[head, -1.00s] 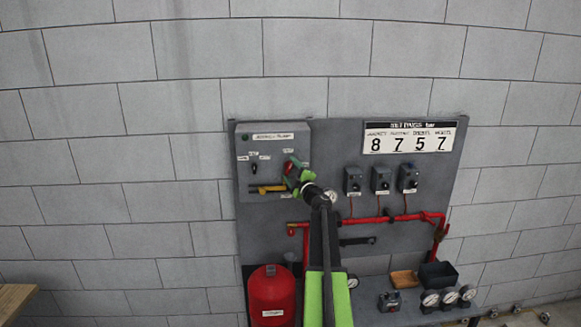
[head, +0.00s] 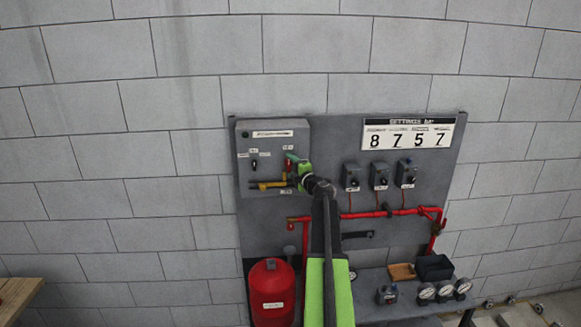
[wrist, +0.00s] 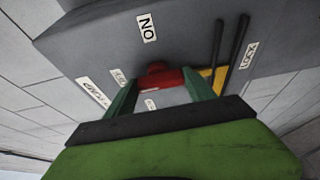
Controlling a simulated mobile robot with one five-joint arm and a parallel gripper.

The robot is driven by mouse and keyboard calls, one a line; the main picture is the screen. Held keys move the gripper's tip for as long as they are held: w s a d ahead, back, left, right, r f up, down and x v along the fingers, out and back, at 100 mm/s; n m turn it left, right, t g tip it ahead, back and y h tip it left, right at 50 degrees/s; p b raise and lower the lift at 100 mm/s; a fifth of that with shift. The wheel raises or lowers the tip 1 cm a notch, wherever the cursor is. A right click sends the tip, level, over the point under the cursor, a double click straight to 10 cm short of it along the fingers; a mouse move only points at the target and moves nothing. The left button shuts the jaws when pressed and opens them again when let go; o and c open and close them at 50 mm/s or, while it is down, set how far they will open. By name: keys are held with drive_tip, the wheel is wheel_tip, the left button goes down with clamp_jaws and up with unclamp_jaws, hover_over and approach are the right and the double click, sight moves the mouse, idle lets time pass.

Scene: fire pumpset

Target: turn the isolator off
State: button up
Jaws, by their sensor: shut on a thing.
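The grey isolator box (head: 262,172) is on the upper left of the backboard, with a white title label and smaller labels. Its red handle (head: 288,161) is at the box's right side, partly hidden by my gripper (head: 296,169). In the wrist view the red handle (wrist: 160,75) sits between the two green fingers of my gripper (wrist: 160,88), which are shut on it. An ON label (wrist: 147,27) and a LOCK label (wrist: 248,55) are on the box face. The handle's exact pointing is hard to tell.
A yellow piece (head: 268,185) is just below the handle; two dark rods (wrist: 228,45) stand near it in the wrist view. Small switch boxes (head: 380,177), red pipes (head: 370,217) and a red tank (head: 271,290) are nearby. Gauges (head: 445,291) stand on the shelf.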

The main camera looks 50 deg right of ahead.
drive_tip(key=o, duration=1.4)
drive_tip(key=v, duration=1.7)
drive_tip(key=shift+s+a, duration=0.15)
drive_tip(key=shift+a, duration=0.05)
